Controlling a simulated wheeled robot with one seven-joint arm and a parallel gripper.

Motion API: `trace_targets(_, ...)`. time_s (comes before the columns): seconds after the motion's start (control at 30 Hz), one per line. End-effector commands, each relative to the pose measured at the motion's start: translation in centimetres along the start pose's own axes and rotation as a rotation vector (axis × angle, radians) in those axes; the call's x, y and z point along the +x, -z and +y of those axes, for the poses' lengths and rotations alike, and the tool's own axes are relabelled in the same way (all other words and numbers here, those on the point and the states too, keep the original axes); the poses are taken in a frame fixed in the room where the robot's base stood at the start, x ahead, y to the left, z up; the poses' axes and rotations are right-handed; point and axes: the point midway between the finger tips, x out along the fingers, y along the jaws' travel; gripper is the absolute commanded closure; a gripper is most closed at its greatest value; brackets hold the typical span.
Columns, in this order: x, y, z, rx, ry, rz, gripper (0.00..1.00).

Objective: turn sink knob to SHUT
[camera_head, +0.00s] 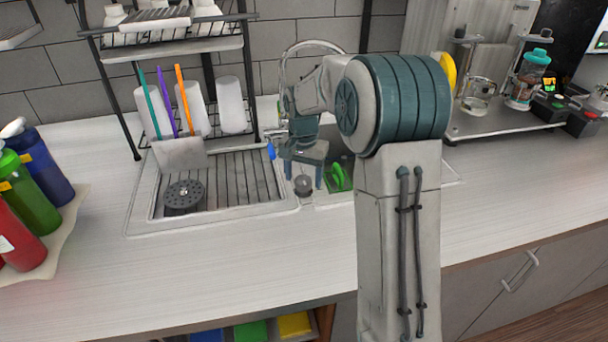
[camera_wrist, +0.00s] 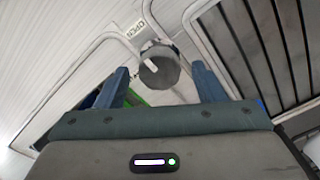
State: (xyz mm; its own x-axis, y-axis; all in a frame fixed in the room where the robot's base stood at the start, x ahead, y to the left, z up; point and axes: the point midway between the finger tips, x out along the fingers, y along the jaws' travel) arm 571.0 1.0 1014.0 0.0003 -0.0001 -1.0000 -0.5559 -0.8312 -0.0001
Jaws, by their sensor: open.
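The sink knob (camera_head: 303,187) is a small dark grey round knob on the front rim of the sink, between the drainboard and the basin. In the wrist view the knob (camera_wrist: 160,72) carries a short white mark, and an OPEN label (camera_wrist: 137,28) is printed on the rim beside it. No SHUT label can be read. My gripper (camera_head: 303,182) points down over the sink edge. In the wrist view my gripper (camera_wrist: 160,76) is open, with a blue finger on each side of the knob and visible gaps. I cannot tell how far down the fingers reach.
The faucet (camera_head: 303,46) arches behind my wrist. A green item (camera_head: 338,178) lies in the basin. A ribbed drainboard (camera_head: 235,180) and rack with cups (camera_head: 232,105) stand left. Bottles (camera_head: 40,180) are far left; the machine (camera_head: 500,110) is right. The front counter is clear.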

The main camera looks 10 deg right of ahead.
Motion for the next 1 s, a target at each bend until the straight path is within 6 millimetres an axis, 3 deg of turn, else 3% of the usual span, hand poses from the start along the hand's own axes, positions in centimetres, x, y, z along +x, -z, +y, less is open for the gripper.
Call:
trace_targets(0.33, 0.37, 0.00, -0.01, 0.000, 0.000, 0.001, 0.40)
trace_targets(0.5, 0.35, 0.00, -0.01, 0.000, 0.000, 0.001, 0.82)
trace_targets(1.0, 0.35, -0.01, -0.04, -0.113, 0.000, 0.000, 0.82)
